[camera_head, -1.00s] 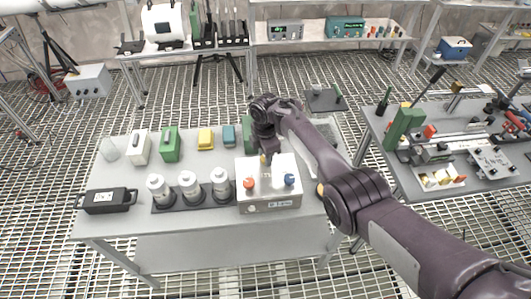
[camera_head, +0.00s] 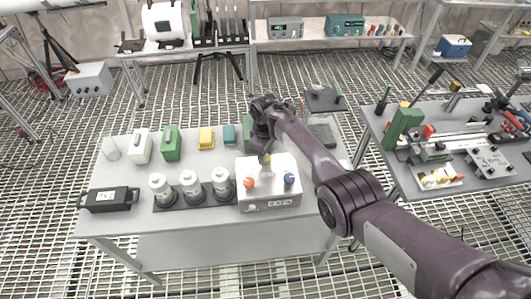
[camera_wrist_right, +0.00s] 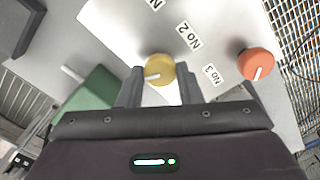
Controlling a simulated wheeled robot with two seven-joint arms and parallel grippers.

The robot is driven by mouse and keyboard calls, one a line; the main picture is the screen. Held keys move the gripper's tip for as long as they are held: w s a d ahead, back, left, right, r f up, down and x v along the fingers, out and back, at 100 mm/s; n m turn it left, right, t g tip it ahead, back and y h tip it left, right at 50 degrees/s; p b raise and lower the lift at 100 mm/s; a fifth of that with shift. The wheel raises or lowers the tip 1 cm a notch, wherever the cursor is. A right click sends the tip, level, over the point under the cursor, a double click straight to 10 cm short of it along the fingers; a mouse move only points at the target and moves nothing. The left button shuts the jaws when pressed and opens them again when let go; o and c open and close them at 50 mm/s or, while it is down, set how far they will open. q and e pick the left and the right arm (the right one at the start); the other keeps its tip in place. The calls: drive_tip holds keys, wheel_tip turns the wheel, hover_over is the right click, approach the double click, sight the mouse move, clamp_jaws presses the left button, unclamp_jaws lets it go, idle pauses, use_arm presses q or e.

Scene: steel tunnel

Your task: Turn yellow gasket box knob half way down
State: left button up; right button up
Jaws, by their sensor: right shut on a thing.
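The white gasket box (camera_head: 270,196) stands at the front right of the middle table in the head view. Its yellow knob (camera_head: 266,159) is at the back of its top, partly covered by my right gripper (camera_head: 263,150). In the right wrist view the yellow knob (camera_wrist_right: 159,69) sits between the two dark fingers of my right gripper (camera_wrist_right: 158,82), which is shut on it. The knob's white pointer line points left in that view. An orange knob (camera_wrist_right: 257,64) is to its right, beside a "No 3" label. My left gripper is not in view.
A blue knob (camera_head: 289,178) is on the box's right side. White bottles (camera_head: 190,187) stand in a dark rack just left of the box. A green block (camera_wrist_right: 90,103) is close beside my right gripper. The table's front left is clear around a black case (camera_head: 108,198).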

drive_tip(key=m, duration=1.2)
drive_tip(key=shift+w+m, duration=0.1)
drive_tip(key=shift+m, duration=0.2)
drive_tip(key=shift+r, duration=0.1)
idle(0.3)
drive_tip(key=o, duration=1)
drive_tip(key=shift+r, duration=3.8)
